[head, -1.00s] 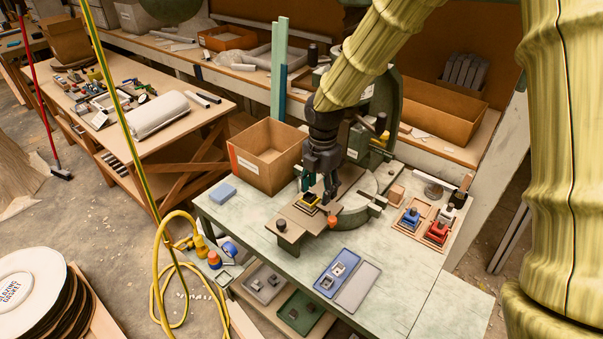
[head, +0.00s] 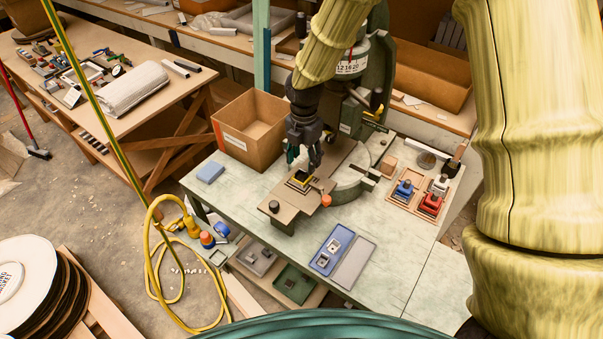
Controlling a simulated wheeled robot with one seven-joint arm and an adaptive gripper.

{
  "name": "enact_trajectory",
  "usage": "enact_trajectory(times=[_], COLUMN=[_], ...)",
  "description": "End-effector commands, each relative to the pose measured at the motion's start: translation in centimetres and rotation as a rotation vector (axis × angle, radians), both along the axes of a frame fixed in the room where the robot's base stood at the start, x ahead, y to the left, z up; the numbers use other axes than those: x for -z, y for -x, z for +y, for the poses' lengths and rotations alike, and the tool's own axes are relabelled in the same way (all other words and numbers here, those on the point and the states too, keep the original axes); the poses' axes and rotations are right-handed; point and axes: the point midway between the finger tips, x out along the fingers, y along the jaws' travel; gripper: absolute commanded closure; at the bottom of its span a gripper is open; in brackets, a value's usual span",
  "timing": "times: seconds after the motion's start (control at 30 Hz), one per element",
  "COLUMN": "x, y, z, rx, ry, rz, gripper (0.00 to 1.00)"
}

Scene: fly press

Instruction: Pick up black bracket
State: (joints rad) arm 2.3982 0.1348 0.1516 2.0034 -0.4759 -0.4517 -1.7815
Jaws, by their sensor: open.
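A small black piece (head: 298,179), which looks like the black bracket, lies in a yellow-edged holder (head: 305,184) on the fly press's flat bed plate (head: 287,208). It is small, and its exact shape is hard to make out. My gripper (head: 303,160) points down just above and behind the holder, its dark fingers apart with nothing seen between them. A gap shows between the fingertips and the black piece. The green press (head: 378,75) stands behind my gripper, partly hidden by my arm.
An open cardboard box (head: 233,143) and a blue block (head: 210,172) are left of the press. An orange knob (head: 326,200) sits at the bed's right edge. A blue tray (head: 326,255) with small metal parts lies in front. A wooden tray (head: 410,205) holds blue, red and pale pieces.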

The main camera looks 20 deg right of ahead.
Motion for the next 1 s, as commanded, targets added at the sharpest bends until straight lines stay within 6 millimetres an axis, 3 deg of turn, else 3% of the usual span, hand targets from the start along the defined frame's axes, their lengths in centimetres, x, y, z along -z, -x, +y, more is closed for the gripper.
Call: enact_trajectory(times=[0.5, 0.9, 1.0], x=[4.1, 4.9, 4.9], y=[-0.8, -0.8, -0.8], z=[-0.3, -0.3, -0.3], rx=[0.002, 0.002, 0.002], ry=[0.0, 0.0, 0.0], rz=[0.002, 0.0, 0.0], gripper=[0.48, 0.48, 0.65])
